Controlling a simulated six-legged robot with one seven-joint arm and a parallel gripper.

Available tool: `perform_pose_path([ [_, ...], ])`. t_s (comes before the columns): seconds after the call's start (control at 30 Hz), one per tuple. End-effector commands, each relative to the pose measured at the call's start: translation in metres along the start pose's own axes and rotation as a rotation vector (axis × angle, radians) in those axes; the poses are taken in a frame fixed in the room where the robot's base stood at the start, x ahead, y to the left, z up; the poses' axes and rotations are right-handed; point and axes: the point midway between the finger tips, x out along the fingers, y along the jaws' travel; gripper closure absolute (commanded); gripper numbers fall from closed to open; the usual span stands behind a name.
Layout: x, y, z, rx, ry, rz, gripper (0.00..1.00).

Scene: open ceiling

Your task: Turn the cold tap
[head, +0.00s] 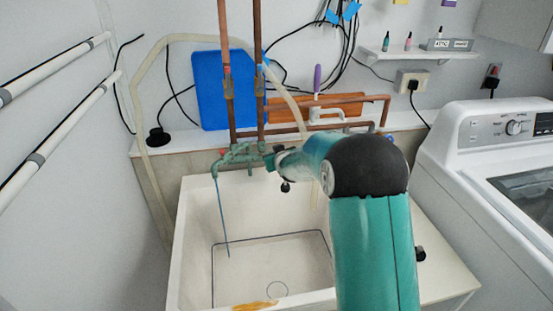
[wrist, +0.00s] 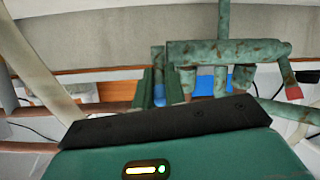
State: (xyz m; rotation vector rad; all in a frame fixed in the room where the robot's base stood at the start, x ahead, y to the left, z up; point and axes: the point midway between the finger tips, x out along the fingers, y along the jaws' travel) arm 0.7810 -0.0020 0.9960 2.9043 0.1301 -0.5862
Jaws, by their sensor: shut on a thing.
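The corroded green tap assembly (head: 238,156) is mounted over the back of the sink, below two copper pipes. In the wrist view its green body (wrist: 225,53) crosses the upper right, and a red-ended handle (wrist: 288,80) hangs at the far side from my gripper. My gripper (head: 270,160) is at the right end of the assembly in the head view. In the wrist view my gripper's two green fingers (wrist: 161,90) are closed around the cold tap handle (wrist: 158,62), which is mostly hidden between them. A thin blue line (head: 222,220), perhaps water, runs down from the left end of the assembly.
The cream sink (head: 190,240) is below, with an orange-brown patch (head: 255,305) near its front. A blue board (head: 208,90) and an orange board (head: 290,108) lean behind the pipes. A white washing machine (head: 480,160) stands at the right. A pale hose (head: 140,100) arches at the left.

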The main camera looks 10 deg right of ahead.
Motion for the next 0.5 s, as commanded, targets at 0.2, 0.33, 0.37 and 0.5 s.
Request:
perform_pose_path([
  [0.2,0.003,0.004,-0.011,0.011,-0.169,-0.031,1.00],
  [0.33,0.005,0.004,-0.014,0.016,-0.253,-0.048,1.00],
  [0.37,0.006,0.004,-0.015,0.017,-0.269,-0.051,1.00],
  [0.5,0.007,0.004,-0.017,0.020,-0.332,-0.063,1.00],
])
